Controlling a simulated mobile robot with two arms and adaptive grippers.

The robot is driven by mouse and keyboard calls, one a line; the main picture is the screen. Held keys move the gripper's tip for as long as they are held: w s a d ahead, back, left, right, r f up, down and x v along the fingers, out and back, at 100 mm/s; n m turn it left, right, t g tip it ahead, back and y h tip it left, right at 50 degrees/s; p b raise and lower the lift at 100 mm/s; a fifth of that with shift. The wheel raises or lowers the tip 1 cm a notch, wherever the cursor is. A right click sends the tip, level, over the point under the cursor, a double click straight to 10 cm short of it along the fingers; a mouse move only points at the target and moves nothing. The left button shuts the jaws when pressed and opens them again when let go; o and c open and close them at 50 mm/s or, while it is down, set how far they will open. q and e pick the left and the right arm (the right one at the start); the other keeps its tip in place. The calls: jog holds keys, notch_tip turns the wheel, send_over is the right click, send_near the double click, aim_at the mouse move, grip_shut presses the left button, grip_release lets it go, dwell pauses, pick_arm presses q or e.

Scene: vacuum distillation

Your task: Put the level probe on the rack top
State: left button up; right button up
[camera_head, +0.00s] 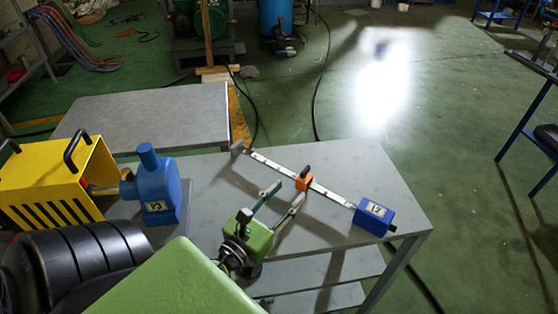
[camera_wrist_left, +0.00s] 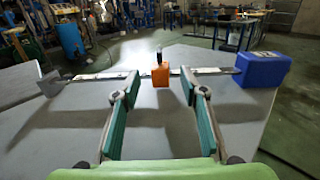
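The level probe is a long pale bar with a blue block marked 12 (camera_head: 374,216) at its right end, a grey plate (camera_head: 237,149) at its left end and an orange block (camera_head: 304,182) on the bar. It lies across the grey rack top (camera_head: 365,170), with the blue block near the right edge. My left gripper (camera_head: 285,196) is open, its green-padded fingers pointing towards the bar. In the left wrist view the orange block (camera_wrist_left: 160,74) shows in the gap between the fingertips (camera_wrist_left: 159,78); I see no contact. My right gripper is not in view.
A blue pump-like body (camera_head: 155,190) and a yellow slotted housing (camera_head: 62,185) with black handles stand to the left. Another grey table (camera_head: 150,117) is behind them. Lower shelves (camera_head: 335,268) show under the rack top.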

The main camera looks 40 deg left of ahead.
pick_arm(q)
jog(key=shift+s+d+b, duration=0.1)
jog(key=shift+s+b, duration=0.2)
jog(key=shift+s, duration=1)
jog(key=shift+r, duration=0.15)
